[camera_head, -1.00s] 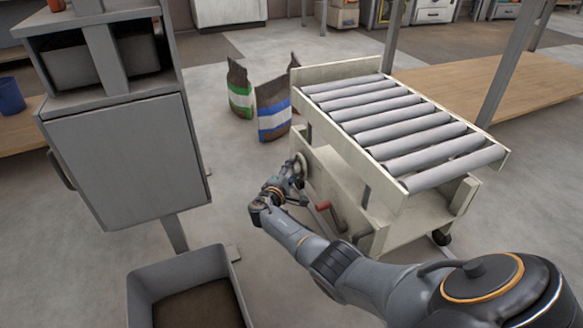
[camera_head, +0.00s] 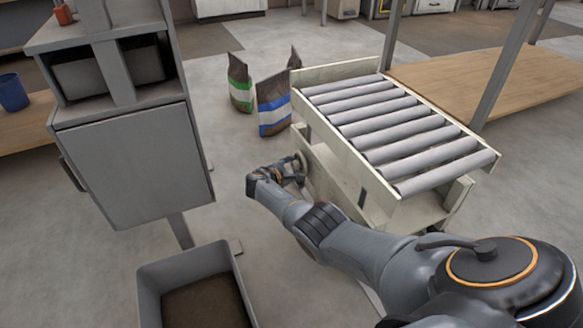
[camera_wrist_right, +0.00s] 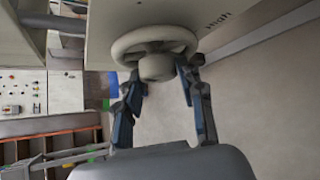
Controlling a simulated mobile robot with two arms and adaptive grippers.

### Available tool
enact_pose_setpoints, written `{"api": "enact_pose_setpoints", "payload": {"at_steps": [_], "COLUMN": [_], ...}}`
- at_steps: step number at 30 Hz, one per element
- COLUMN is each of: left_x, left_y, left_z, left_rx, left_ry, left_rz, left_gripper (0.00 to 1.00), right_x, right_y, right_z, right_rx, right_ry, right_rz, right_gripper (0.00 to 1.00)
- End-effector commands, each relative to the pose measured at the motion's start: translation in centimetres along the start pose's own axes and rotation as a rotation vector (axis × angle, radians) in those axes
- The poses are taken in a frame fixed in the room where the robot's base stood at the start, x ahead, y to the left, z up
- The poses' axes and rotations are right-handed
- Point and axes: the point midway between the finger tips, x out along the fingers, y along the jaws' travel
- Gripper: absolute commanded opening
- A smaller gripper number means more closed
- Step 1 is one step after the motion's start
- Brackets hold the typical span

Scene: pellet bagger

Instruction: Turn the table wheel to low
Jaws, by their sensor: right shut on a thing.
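The roller table (camera_head: 395,135) stands right of centre in the head view, its rollers on a pale frame. Its wheel (camera_head: 300,160) sits on the table's left end, mostly hidden by my right gripper (camera_head: 290,172). In the right wrist view the wheel (camera_wrist_right: 155,42) is a pale round handwheel with a hub, mounted on the pale panel. The word "High" shows on the panel to its right. My right gripper (camera_wrist_right: 163,80) has its two blue-padded fingers on either side of the hub and is shut on the wheel. My left gripper is not in view.
A grey cabinet (camera_head: 135,165) stands at the left, with a grey bin (camera_head: 150,290) of brown material on the floor below. Bags with green (camera_head: 240,85) and blue (camera_head: 272,105) bands stand behind the wheel. Bare floor lies between cabinet and table.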

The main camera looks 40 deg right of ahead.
Motion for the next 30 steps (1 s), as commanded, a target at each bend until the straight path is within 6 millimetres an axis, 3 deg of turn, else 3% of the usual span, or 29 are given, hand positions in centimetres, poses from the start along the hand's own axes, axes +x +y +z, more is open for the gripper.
{"api": "enact_pose_setpoints", "payload": {"at_steps": [8,9,12,23,30], "left_x": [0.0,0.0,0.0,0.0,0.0], "left_y": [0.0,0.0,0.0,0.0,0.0], "left_z": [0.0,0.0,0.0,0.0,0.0], "left_rx": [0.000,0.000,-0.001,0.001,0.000], "left_ry": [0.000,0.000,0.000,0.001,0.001], "left_rz": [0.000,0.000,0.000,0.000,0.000], "left_gripper": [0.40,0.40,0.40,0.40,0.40], "right_x": [0.0,0.0,0.0,-0.1,-1.4], "right_y": [0.0,0.0,0.0,0.0,-0.1], "right_z": [-0.1,-0.1,-0.1,0.0,-0.1], "right_rx": [0.000,0.000,0.000,0.001,0.002], "right_ry": [0.001,0.001,0.001,0.000,0.000], "right_rz": [0.000,0.000,0.000,0.001,0.002], "right_gripper": [0.07,0.43,0.61,0.61,0.61]}}
